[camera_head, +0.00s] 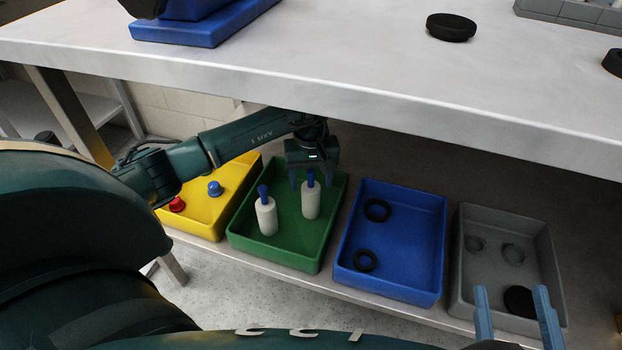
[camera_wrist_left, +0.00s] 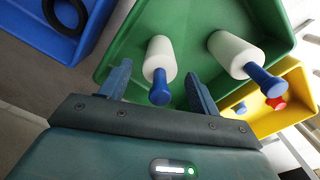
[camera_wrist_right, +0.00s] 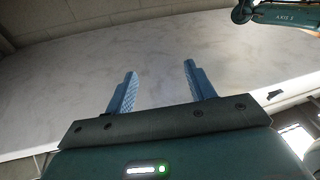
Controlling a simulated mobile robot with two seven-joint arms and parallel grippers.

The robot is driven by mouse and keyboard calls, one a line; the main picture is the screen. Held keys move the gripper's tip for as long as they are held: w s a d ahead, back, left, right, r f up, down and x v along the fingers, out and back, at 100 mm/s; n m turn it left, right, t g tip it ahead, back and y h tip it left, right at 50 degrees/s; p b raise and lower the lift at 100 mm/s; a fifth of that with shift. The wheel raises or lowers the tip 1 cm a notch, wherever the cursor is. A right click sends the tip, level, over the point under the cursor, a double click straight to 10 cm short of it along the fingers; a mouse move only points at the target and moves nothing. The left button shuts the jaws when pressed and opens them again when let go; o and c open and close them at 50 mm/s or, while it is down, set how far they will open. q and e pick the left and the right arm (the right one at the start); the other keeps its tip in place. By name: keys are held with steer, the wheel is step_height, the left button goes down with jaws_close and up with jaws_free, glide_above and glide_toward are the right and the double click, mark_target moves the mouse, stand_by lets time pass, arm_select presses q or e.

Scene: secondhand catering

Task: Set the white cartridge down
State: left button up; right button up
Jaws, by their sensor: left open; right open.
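Two white cartridges with blue tops stand upright in the green bin on the lower shelf. One cartridge (camera_head: 311,201) is on the right, the other cartridge (camera_head: 266,218) on the left. My left gripper (camera_head: 312,179) is open above the right one, fingers on either side of its blue top. In the left wrist view, this cartridge (camera_wrist_left: 160,57) shows between the open fingers (camera_wrist_left: 158,85), with gaps on both sides; the other cartridge (camera_wrist_left: 233,52) is outside them. My right gripper (camera_head: 515,300) is open and empty at the lower right; its open fingers also show in the right wrist view (camera_wrist_right: 157,78).
The green bin (camera_head: 289,257) stands between a yellow bin (camera_head: 205,226) with red and blue parts and a blue bin (camera_head: 388,286) with black rings. A grey bin (camera_head: 470,293) holds dark round pieces. The worktop edge (camera_head: 330,98) overhangs the shelf above my left arm.

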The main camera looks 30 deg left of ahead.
arm_select(q)
step_height(320, 180, up, 7)
steer(key=shift+f+p, duration=0.15)
steer(key=shift+p, duration=0.7)
